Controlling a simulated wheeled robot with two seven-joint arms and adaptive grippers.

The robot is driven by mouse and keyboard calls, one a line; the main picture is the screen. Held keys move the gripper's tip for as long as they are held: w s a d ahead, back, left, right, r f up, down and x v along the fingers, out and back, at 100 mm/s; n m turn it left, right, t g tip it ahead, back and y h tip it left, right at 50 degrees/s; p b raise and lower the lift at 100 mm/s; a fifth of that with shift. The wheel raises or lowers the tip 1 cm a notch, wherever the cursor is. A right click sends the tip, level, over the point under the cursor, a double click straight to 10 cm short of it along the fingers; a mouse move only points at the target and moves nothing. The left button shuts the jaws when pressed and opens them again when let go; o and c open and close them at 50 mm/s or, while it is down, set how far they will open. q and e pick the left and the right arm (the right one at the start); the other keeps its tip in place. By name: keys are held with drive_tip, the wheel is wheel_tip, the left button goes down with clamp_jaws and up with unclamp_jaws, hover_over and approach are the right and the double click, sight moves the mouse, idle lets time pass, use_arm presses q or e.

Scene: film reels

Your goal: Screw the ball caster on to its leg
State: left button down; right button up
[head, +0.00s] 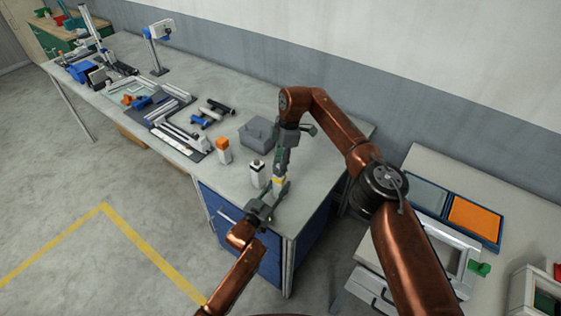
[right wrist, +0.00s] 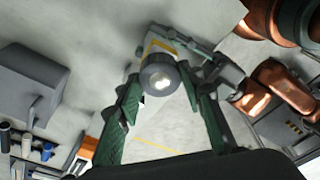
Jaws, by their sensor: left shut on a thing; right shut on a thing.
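The ball caster (right wrist: 160,78), a short dark-grey cylinder with a shiny ball in its end, sits between the green fingertips of my right gripper (right wrist: 163,92). In the head view that gripper (head: 281,168) points down over the near end of the bench. The leg, a pale piece with a yellow band (head: 278,183), is directly below; its yellow part also shows behind the caster in the right wrist view (right wrist: 160,46). My left gripper (head: 268,205) is shut on the leg from the front. The caster is in line with the leg; the joint between them is hidden.
A second table (head: 480,176) with a blue-and-orange tray (head: 473,217) is at right.

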drive_tip(key=shift+f, duration=0.25)
drive_tip(key=shift+f, duration=0.6)
idle(0.4)
drive_tip(key=m, duration=0.4)
drive_tip(key=shift+d+m+t, duration=0.1)
drive_tip(key=shift+m+t, duration=0.2)
drive_tip(key=shift+t, duration=0.1)
drive_tip(key=m, duration=0.5)
drive_tip(key=shift+s+t, duration=0.1)
drive_tip(key=shift+t, duration=0.2)
drive_tip(key=o, duration=1.2)
drive_tip(key=shift+c, duration=0.2)
